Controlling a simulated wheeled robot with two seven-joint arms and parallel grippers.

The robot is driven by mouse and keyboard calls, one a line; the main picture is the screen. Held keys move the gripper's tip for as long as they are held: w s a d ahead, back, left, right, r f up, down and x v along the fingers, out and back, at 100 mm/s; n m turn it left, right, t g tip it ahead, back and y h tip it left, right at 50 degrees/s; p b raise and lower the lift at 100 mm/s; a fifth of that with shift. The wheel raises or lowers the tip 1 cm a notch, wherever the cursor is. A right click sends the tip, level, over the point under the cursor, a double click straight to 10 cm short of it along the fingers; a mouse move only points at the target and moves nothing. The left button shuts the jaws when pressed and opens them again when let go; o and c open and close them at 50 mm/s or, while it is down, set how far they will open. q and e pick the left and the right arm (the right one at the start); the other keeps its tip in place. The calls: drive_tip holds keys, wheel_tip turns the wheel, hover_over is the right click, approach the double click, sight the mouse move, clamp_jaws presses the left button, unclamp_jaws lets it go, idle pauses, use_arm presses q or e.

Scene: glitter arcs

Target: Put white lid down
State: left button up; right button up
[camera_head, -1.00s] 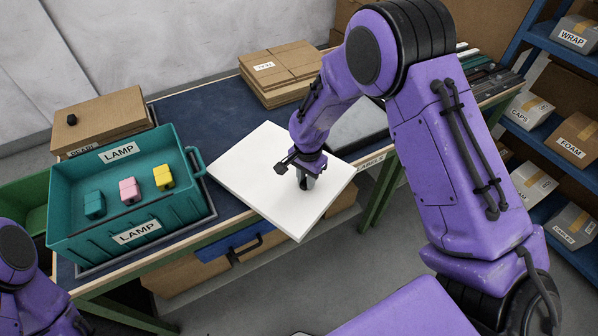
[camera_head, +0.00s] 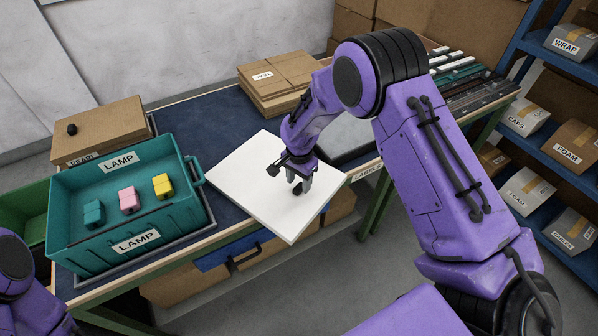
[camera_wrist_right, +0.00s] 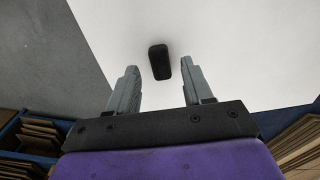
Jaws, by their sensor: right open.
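The white lid (camera_head: 245,185) is a flat square panel with a small black handle (camera_wrist_right: 160,62). It lies on the blue-topped table (camera_head: 205,112), and its near corner sticks out past the table's front edge. My right gripper (camera_head: 299,187) is over the lid, pointing down at the handle. In the right wrist view, its fingers (camera_wrist_right: 159,80) stand apart on either side of the handle, with gaps showing. Part of my left arm shows at the lower left, but its gripper is out of view.
A teal LAMP crate (camera_head: 170,212) with teal, pink and yellow blocks stands left of the lid. Flat cardboard boxes (camera_head: 280,80) are stacked behind it. A grey panel (camera_head: 345,135) lies to its right. Blue shelving (camera_head: 535,45) stands at the far right.

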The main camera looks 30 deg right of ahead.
wheel_tip(320, 180, up, 10)
drive_tip(key=b, duration=0.1)
drive_tip(key=shift+r+b, duration=0.2)
drive_tip(key=shift+b, duration=0.2)
drive_tip(key=shift+s, duration=0.1)
idle(7.0)
